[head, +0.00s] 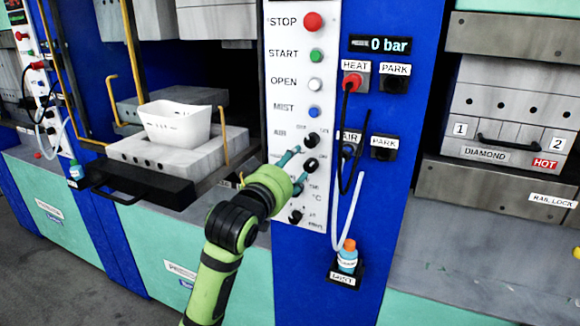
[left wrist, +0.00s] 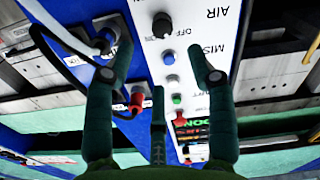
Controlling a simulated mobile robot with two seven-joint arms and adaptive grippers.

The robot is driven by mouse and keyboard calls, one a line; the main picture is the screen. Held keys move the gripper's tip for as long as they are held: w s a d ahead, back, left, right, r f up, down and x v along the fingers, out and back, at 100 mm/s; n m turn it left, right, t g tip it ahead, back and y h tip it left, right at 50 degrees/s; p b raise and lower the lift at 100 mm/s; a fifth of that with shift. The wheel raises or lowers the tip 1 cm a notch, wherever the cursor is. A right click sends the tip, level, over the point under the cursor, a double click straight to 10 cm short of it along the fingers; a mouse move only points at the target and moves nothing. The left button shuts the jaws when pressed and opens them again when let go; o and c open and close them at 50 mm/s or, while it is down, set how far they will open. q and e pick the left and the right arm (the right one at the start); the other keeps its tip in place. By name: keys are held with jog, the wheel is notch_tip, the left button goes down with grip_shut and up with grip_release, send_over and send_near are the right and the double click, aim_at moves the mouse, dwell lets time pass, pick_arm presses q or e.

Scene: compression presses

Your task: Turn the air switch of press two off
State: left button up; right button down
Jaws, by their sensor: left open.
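The white control panel (head: 297,80) is on a blue column and carries STOP, START, OPEN, MIST and AIR labels. The black air switch knob (head: 312,139) is beside the AIR label, below the blue MIST button. It also shows in the left wrist view (left wrist: 162,25), with an OFF mark near it; its pointer direction is unclear. My left gripper (head: 294,170) is open and empty in front of the panel, its fingers at the knob rows. In the left wrist view its fingers (left wrist: 158,50) are spread, with the knob ahead between them, apart from both. My right gripper is not seen.
Cables, including a black one (head: 345,115), hang right of the panel near HEAT and AIR sockets. A blue bottle with an orange cap (head: 347,256) stands below. A white tray (head: 176,122) sits on the open press at left. The pressure display (head: 380,45) reads 0 bar.

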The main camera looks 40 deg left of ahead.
pick_arm(q)
jog(key=m+t+y+b, duration=0.15)
jog(key=t+b, duration=0.25)
jog(key=b, duration=0.7)
send_near(310, 143)
jog(key=w, duration=0.2)
jog(key=shift+n+y, duration=0.25)
jog(key=shift+y, duration=0.1)
jog(key=p+x, duration=0.1)
jog(key=x, duration=0.3)
jog(key=p+x, duration=0.1)
jog(key=x, duration=0.2)
jog(key=shift+s+a+r+p, duration=0.15)
jog(key=shift+r+p, duration=0.1)
jog(key=shift+p, duration=0.05)
